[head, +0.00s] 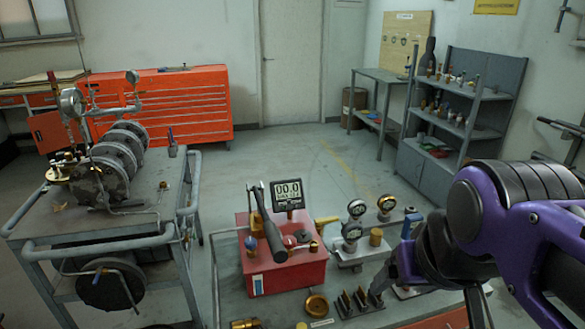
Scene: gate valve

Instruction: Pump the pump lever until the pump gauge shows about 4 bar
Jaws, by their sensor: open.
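A red pump box (288,268) stands on the grey workbench in the lower middle of the head view. Its pump lever (268,228), with a dark grip, leans up and to the left above the box top. The pump gauge (287,192) is a dark digital display on the back of the box, and it reads 00.0. My purple arm comes in from the right. My gripper (388,283) points down to the right of the red box, apart from the lever. It is open, and I see nothing between its fingers.
Round dial gauges (352,231) on a pale block stand right of the red box. A dark rack (356,302) and a brass cup (316,304) sit in front. A cart (90,237) with a steel valve assembly (110,165) stands at left. Open floor lies behind the bench.

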